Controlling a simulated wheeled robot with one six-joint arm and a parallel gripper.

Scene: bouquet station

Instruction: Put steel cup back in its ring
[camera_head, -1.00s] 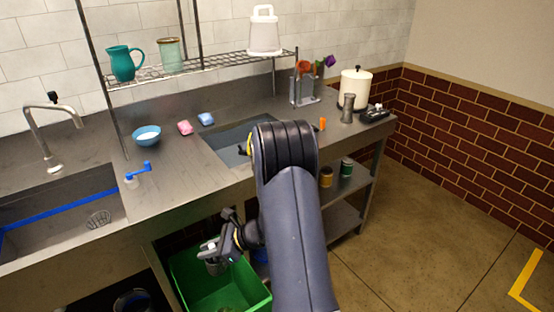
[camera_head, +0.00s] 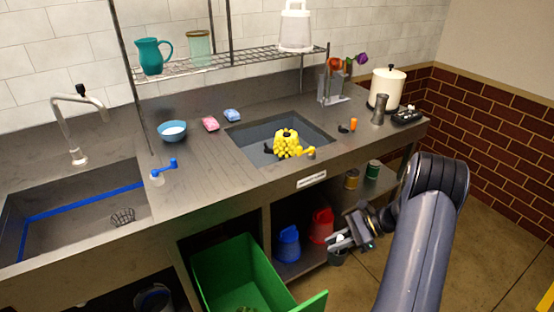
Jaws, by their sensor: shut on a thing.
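My gripper (camera_head: 345,240) is in the lower right middle, in front of the counter and below its top. It is shut on a small grey steel cup (camera_head: 337,258), which hangs just under the fingers. The cup looks roughly upright, but it is small and partly covered by the fingers. I cannot make out a ring for the cup in this view. A grey metal waisted container (camera_head: 380,109) stands at the right of the counter, apart from my gripper.
A green bin (camera_head: 235,270) stands open below the counter. Blue (camera_head: 288,243) and red (camera_head: 321,226) jugs sit on the lower shelf behind my gripper. A yellow bumpy object (camera_head: 287,143) is in the sink basin. Open floor lies to the right.

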